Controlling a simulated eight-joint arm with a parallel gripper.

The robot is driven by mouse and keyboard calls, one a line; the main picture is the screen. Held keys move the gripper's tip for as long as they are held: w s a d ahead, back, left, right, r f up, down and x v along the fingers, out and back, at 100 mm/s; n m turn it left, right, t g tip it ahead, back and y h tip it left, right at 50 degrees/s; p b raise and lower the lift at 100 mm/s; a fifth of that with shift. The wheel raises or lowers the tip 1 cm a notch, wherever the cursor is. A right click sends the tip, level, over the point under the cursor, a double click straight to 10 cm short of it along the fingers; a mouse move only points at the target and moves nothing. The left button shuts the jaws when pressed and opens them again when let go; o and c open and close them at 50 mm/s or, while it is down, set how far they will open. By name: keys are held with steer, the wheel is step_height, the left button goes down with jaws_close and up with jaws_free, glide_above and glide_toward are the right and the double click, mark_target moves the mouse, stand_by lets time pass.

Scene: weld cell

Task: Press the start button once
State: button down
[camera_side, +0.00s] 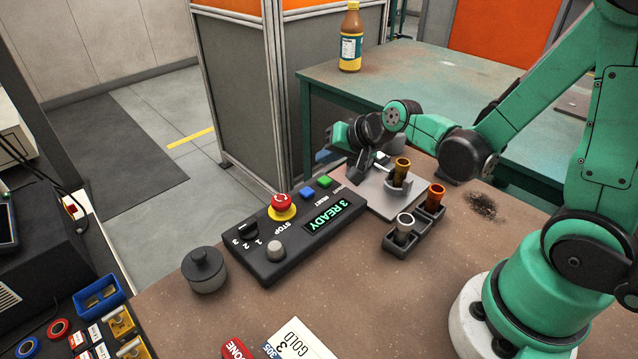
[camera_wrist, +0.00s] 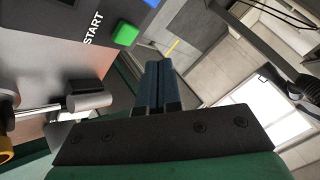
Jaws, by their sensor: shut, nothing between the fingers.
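The green start button (camera_side: 324,181) sits at the far right end of the black control box (camera_side: 262,262) in the side view. In the wrist view the green start button (camera_wrist: 125,36) shows beside the white START lettering. My gripper (camera_wrist: 158,66) is shut and empty, its two blue fingers side by side. In the wrist view the fingertips lie just right of and below the button in the picture, with a visible gap. In the side view my gripper (camera_side: 323,155) is beyond the button, partly hidden behind my wrist. Its height over the box is hard to tell.
A grey fixture plate (camera_side: 377,196) with a brass part (camera_side: 401,172) and a black tray (camera_side: 414,236) stand to the right.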

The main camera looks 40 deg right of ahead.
steer(key=shift+r, duration=1.5)
steer(key=n+g+h, duration=0.1)
steer(key=n+g, duration=0.1)
steer(key=n, duration=0.6)
glide_toward(328, 182)
steer(key=s+a+r, duration=0.3)
steer(key=s+r, duration=0.1)
steer(key=r, duration=0.1)
steer(key=shift+w+f, duration=0.2)
steer(key=shift+w, duration=0.1)
steer(key=shift+d+r, duration=0.1)
